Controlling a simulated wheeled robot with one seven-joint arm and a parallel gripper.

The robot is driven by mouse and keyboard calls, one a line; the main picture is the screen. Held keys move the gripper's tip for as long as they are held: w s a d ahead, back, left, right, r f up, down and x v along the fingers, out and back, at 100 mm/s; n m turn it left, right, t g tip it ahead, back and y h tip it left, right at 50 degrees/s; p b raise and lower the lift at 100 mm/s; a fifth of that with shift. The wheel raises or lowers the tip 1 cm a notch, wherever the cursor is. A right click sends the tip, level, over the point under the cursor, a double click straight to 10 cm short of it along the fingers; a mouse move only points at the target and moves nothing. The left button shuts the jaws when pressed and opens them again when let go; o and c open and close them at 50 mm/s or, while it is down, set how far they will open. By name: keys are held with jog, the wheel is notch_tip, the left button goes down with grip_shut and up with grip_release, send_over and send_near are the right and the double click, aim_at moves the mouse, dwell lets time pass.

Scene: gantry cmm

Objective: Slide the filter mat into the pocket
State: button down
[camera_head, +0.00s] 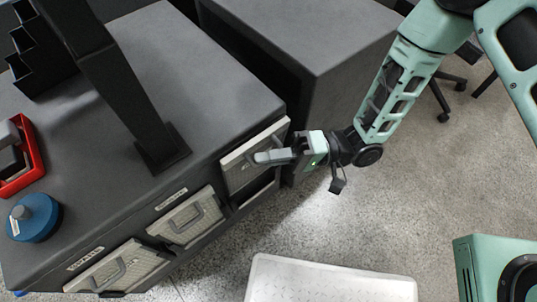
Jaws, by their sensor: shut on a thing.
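The filter mat (240,175) is a light panel with a pale frame at the right end of the dark cabinet's front face. It stands tilted at a pocket opening (258,198), and a dark gap shows below it. My gripper (262,157) comes from the right and is shut on the mat at its face. The fingers hide the part they hold. I cannot tell how deep the mat sits in the pocket. Two similar panels with handles, a middle one (188,217) and a left one (117,268), sit in the same cabinet front.
The dark cabinet (200,70) carries a black post (125,90), a red tray (28,155) and a blue round object (36,222). Another dark block (320,35) stands behind. A white platform (330,283) lies on the floor in front. Floor right of the cabinet is open.

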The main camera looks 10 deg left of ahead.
aim_at(251, 155)
jog(key=shift+f, duration=0.3)
jog(key=shift+f+b, duration=0.65)
jog(key=shift+f, duration=0.25)
jog(key=shift+w+a, duration=0.1)
jog(key=shift+a, duration=0.05)
jog(key=shift+w+a, duration=0.45)
jog(key=shift+a, duration=0.1)
jog(key=shift+w+a, duration=0.2)
jog(key=shift+a, duration=0.1)
jog(key=shift+w+a, duration=0.15)
jog(key=shift+a, duration=0.05)
jog(key=shift+r, duration=0.15)
